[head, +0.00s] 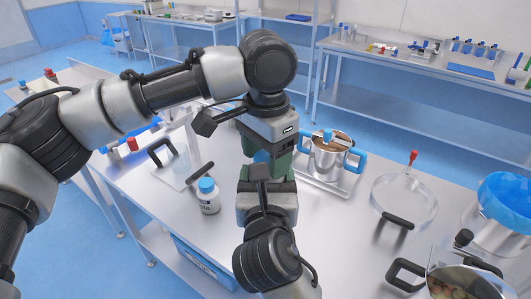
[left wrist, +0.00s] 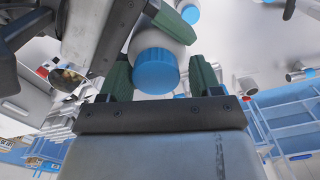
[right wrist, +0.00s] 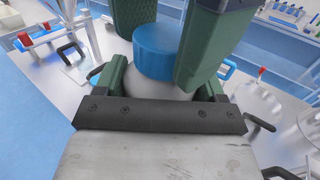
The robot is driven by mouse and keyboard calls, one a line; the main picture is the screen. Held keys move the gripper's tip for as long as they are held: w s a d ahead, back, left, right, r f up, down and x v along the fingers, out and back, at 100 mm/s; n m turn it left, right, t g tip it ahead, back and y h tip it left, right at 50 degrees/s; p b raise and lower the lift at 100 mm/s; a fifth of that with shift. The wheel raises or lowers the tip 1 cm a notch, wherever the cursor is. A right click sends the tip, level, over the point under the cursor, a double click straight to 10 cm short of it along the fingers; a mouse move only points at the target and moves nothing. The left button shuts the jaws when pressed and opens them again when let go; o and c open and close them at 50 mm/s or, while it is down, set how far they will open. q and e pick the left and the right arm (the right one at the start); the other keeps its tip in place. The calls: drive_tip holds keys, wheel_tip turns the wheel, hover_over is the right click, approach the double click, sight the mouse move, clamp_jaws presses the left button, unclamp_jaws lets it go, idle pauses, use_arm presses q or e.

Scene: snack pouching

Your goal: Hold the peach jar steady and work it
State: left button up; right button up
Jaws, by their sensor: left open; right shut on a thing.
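The peach jar, grey-white with a ribbed blue lid, stands between my two grippers. In the head view only a bit of its blue lid (head: 262,157) shows; the rest is hidden by the grippers. My right gripper (right wrist: 163,84) is shut around the jar body (right wrist: 150,84), below the lid. My left gripper (left wrist: 160,75) is open above it, its green fingers on either side of the blue lid (left wrist: 156,71). Whether the left fingers touch the lid I cannot tell. The lid sits on the jar.
Another white bottle with a blue cap (head: 208,194) stands just left of the grippers. A steel pot with blue handles (head: 328,158) is on a tray behind right. A clear round lid (head: 404,198) and a blue-lined pot (head: 504,205) are further right.

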use_arm(q)
drive_tip(key=shift+s+d, duration=0.25)
drive_tip(key=shift+r, duration=2.3)
drive_tip(key=shift+w+a, duration=0.15)
drive_tip(key=shift+c, duration=1)
drive_tip(key=shift+r+n, duration=0.3)
drive_tip(key=shift+r, duration=0.05)
drive_tip(key=shift+c, duration=0.4)
wheel_tip(320, 180, up, 3)
drive_tip(key=n, duration=0.2)
drive_tip(key=shift+f+n, duration=0.15)
drive_tip(key=shift+n, duration=0.15)
drive_tip(key=shift+w+f, duration=0.1)
drive_tip(key=shift+f, duration=3.95)
